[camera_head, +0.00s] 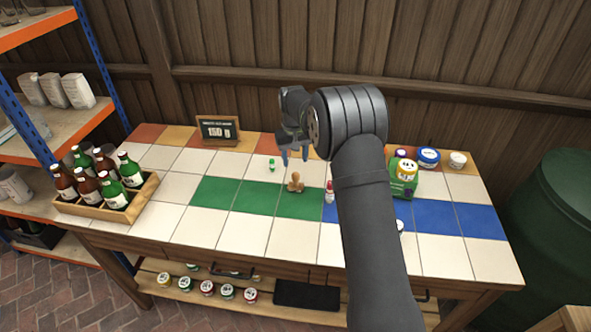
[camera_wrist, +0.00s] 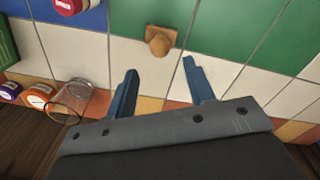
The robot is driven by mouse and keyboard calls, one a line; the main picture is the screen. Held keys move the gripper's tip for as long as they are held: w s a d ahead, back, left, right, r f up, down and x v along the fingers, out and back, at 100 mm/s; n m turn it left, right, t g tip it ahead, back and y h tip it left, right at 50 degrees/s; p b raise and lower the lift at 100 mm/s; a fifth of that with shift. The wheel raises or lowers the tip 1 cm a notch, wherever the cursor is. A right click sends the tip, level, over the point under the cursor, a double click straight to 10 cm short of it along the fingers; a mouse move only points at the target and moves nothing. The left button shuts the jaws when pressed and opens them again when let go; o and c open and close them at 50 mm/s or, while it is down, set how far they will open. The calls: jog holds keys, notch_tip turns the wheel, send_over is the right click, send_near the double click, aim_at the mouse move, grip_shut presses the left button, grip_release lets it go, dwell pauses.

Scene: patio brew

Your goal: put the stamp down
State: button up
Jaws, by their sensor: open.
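The stamp (camera_head: 295,183) is a small brown wooden piece with a rounded knob, standing on the tiled table top at the green tiles. It also shows in the wrist view (camera_wrist: 160,41), beyond my fingertips and apart from them. My gripper (camera_head: 293,160) has blue-grey fingers pointing down, just behind and above the stamp. In the wrist view my gripper (camera_wrist: 162,82) is open with nothing between its fingers.
A small green-capped bottle (camera_head: 271,165) and a red-capped bottle (camera_head: 329,192) stand near the stamp. A bottle crate (camera_head: 95,207) is at the left, a green box (camera_head: 404,178) at the right. A small sign (camera_head: 218,130) stands at the back.

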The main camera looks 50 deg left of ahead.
aim_at(296, 173)
notch_tip(296, 173, up, 4)
jog(key=shift+f, duration=0.1)
dwell(0.4)
notch_tip(296, 173, down, 12)
jog(key=shift+w+d+f, duration=0.1)
jog(key=shift+f, duration=0.05)
notch_tip(296, 173, up, 3)
jog(key=shift+f, duration=0.15)
jog(key=shift+r, duration=0.75)
